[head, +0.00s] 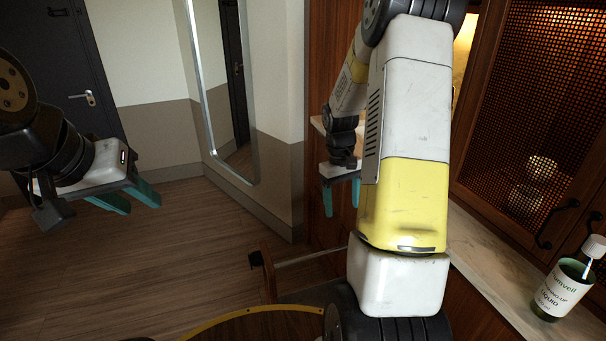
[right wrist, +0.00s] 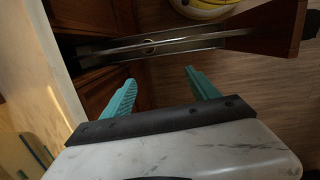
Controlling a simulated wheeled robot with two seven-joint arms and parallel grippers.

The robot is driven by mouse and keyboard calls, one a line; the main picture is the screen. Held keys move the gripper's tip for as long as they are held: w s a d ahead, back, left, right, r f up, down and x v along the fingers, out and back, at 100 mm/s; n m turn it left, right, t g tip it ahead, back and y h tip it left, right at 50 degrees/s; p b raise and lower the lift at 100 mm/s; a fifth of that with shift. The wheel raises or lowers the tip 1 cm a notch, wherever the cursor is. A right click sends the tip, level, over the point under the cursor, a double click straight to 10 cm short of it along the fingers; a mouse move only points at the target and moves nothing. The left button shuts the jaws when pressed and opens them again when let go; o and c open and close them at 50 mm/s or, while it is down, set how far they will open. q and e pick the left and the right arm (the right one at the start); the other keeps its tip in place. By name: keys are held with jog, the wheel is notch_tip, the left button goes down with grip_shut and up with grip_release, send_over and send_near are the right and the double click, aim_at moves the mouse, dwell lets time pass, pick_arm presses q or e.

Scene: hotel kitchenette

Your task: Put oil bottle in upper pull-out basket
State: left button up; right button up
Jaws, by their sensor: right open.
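No bottle that I can identify as the oil bottle shows. The pull-out unit stands open, with its wooden front (right wrist: 268,28) and thin metal rails (right wrist: 190,40) in the right wrist view. In the head view a rail (head: 312,257) and the front's edge (head: 265,276) show partly behind my right arm. A small pale ring shows between the rails; I cannot tell what it is. My right gripper (right wrist: 162,92) is open and empty, its fingers pointing toward the unit; it also shows in the head view (head: 341,194). My left gripper (head: 128,200) is open and empty, away from the cabinets.
A dark green bottle (head: 560,291) with a white label reading "LIQUID" stands on the marble counter (head: 487,254) at the right. A mesh-fronted cabinet (head: 530,110) stands behind the counter. Open wooden floor (head: 170,255) lies at left, with a wall and mirror (head: 222,95) beyond.

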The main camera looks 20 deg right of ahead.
jog(key=s+a+r+t+y, duration=0.1)
jog(key=s+a+r+t, duration=0.2)
jog(key=s+a+r, duration=0.4)
jog(key=s+a+r+m+t+y, duration=0.1)
jog(key=s+a+r+t, duration=0.3)
jog(key=r, duration=1.1)
jog(key=s+a, duration=0.3)
jog(key=s, duration=0.3)
jog(key=shift+s+a+r+t+y, duration=0.25)
jog(key=shift+s+a+t+y, duration=0.05)
jog(key=shift+a+y, duration=0.1)
jog(key=shift+d, duration=0.1)
